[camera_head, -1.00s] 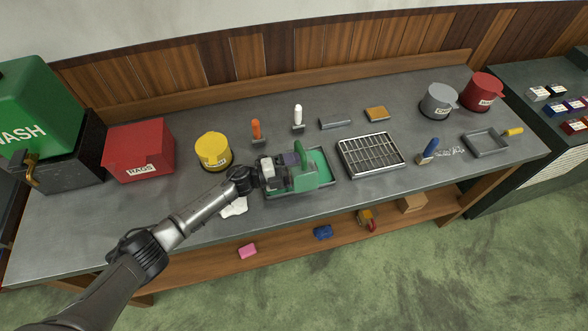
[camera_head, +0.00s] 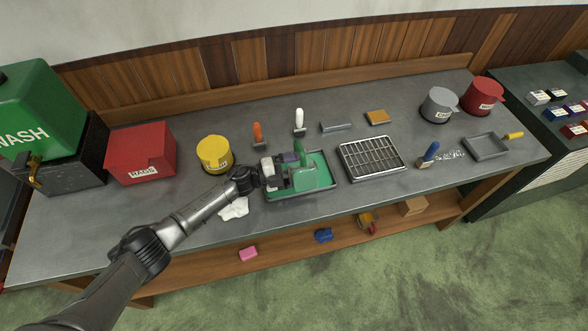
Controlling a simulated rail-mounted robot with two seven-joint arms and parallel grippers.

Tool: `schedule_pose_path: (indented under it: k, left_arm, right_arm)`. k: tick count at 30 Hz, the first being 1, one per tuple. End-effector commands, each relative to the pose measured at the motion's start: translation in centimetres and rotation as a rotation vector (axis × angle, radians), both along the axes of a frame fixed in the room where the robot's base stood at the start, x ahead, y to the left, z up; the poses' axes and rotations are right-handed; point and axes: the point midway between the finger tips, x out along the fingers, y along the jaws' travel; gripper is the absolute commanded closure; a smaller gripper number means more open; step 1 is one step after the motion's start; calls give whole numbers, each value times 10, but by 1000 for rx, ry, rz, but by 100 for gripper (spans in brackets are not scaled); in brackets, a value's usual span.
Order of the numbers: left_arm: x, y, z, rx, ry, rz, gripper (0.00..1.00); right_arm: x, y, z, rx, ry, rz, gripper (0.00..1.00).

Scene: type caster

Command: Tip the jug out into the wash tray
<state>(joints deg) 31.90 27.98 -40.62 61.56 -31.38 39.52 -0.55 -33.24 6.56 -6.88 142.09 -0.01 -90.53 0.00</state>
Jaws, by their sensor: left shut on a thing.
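The green jug (camera_head: 305,179) is in my left gripper (camera_head: 283,172), which is shut on it. My right gripper is not in view.
A wire rack tray (camera_head: 372,158) stands right of the wash tray. A white rag (camera_head: 234,209) lies front left. A yellow pot (camera_head: 214,153) and red rags box (camera_head: 141,153) stand left. Orange (camera_head: 258,132) and white-handled (camera_head: 299,119) tools stand behind.

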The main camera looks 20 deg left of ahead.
Motion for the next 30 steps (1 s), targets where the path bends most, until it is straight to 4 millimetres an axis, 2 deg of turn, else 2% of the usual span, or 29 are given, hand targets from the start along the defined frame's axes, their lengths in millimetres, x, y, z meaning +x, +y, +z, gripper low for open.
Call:
schedule_pose_path:
  k: [30]
  left_arm:
    - [10, 7, 4, -101, 137, 0, 54]
  right_arm:
    - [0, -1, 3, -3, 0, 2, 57]
